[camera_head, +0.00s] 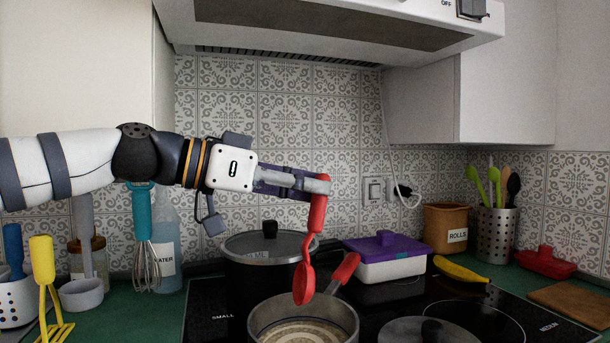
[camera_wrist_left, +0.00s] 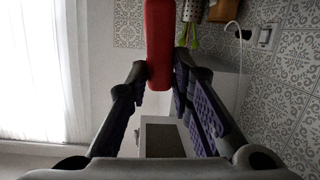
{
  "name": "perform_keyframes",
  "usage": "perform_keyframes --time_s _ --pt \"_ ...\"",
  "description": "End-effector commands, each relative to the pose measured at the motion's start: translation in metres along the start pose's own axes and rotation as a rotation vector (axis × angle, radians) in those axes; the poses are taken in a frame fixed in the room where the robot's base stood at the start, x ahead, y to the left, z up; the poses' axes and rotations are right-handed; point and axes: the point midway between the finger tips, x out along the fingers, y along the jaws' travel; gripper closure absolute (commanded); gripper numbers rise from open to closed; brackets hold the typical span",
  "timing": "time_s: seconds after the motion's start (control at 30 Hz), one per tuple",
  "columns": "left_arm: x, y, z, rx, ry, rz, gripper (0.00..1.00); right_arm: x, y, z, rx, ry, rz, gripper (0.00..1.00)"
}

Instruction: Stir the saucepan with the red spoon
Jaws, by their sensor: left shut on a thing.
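The red spoon (camera_head: 305,271) hangs nearly upright in the head view, its bowl end down. My left gripper (camera_head: 322,185) is shut on the upper part of its handle. In the left wrist view the red handle (camera_wrist_left: 159,45) stands between the fingers of my left gripper (camera_wrist_left: 163,82). The open saucepan (camera_head: 305,308), with a red handle, sits on the dark hob below. The spoon's bowl appears just above the pan's rim or over its far part; I cannot tell whether it is inside. Light brown contents show in the pan. My right gripper is not in view.
A lidded pot (camera_head: 269,250) stands behind the saucepan. A white box with a purple lid (camera_head: 385,244) is at the back right. A lid (camera_head: 428,331) lies on the hob at front right. The range hood (camera_head: 330,28) hangs above.

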Motion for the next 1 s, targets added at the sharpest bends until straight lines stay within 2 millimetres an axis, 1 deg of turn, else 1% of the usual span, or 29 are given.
perform_keyframes --time_s 0.03,0.7,0.83,1.0 --pt "0.002 -0.003 0.009 -0.004 -0.001 0.001 1.0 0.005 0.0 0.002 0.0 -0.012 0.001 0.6" --pt "0.017 -0.01 0.075 -0.005 -0.002 0.0 1.0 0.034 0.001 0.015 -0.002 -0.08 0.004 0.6" --pt "0.019 -0.01 0.083 -0.002 -0.002 0.001 1.0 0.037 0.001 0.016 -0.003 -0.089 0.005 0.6" --pt "0.02 -0.01 0.087 0.0 0.0 0.0 1.0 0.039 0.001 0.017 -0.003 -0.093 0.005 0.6"
